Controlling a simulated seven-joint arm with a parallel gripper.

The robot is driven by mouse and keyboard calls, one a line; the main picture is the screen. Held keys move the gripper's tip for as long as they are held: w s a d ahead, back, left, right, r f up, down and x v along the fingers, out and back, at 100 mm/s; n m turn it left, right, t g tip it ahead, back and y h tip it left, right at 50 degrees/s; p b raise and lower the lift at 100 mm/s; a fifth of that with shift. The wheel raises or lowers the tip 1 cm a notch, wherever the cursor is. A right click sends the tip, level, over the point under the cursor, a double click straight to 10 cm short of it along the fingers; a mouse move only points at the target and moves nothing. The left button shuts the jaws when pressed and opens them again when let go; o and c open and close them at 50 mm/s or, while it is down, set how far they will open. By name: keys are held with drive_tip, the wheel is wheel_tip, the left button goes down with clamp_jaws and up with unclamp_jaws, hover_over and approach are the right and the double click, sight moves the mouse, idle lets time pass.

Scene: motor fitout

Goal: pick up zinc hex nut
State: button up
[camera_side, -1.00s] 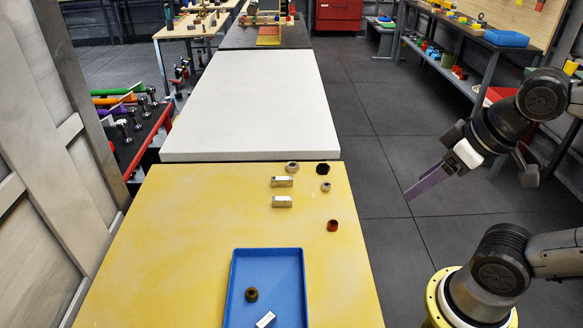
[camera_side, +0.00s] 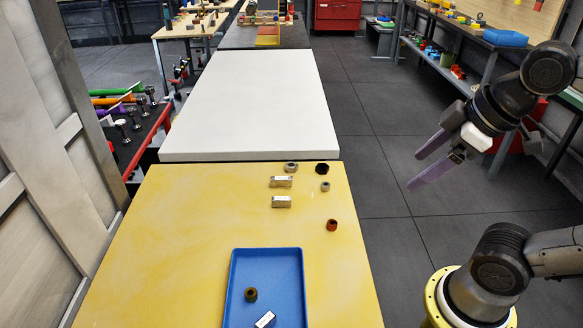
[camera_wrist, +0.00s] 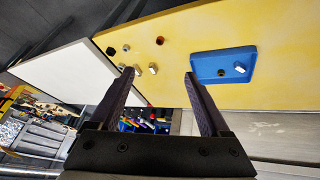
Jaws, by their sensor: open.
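Two greyish nuts lie near the far right corner of the yellow table: a larger one (camera_side: 291,168) and a smaller one (camera_side: 325,187). I cannot tell for certain which is the zinc hex nut. The smaller one also shows in the wrist view (camera_wrist: 127,47); the larger is partly hidden by a finger there. My gripper (camera_side: 415,171) is open and empty, above the floor to the right of the table, apart from all the parts. In the wrist view its two fingers (camera_wrist: 158,73) are spread wide.
A black nut (camera_side: 322,168), a red-brown nut (camera_side: 332,225) and two silver blocks (camera_side: 281,182) (camera_side: 282,201) lie nearby. A blue tray (camera_side: 276,254) in front holds a dark nut (camera_side: 251,294) and a silver block (camera_side: 265,319). The table's left half is clear.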

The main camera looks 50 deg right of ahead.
drive_tip(key=w+r+n, duration=0.4)
drive_tip(key=w+r, duration=0.3)
drive_tip(key=n+g, duration=0.6)
drive_tip(key=n, duration=0.1)
hover_over(294, 164)
wheel_tip(294, 164, down, 25)
drive_tip(key=shift+s+d+r, duration=0.1)
drive_tip(key=shift+d, duration=0.05)
drive_tip(key=shift+w+f, duration=0.2)
drive_tip(key=shift+f, duration=3)
drive_tip(key=shift+r, duration=0.1)
clamp_jaws()
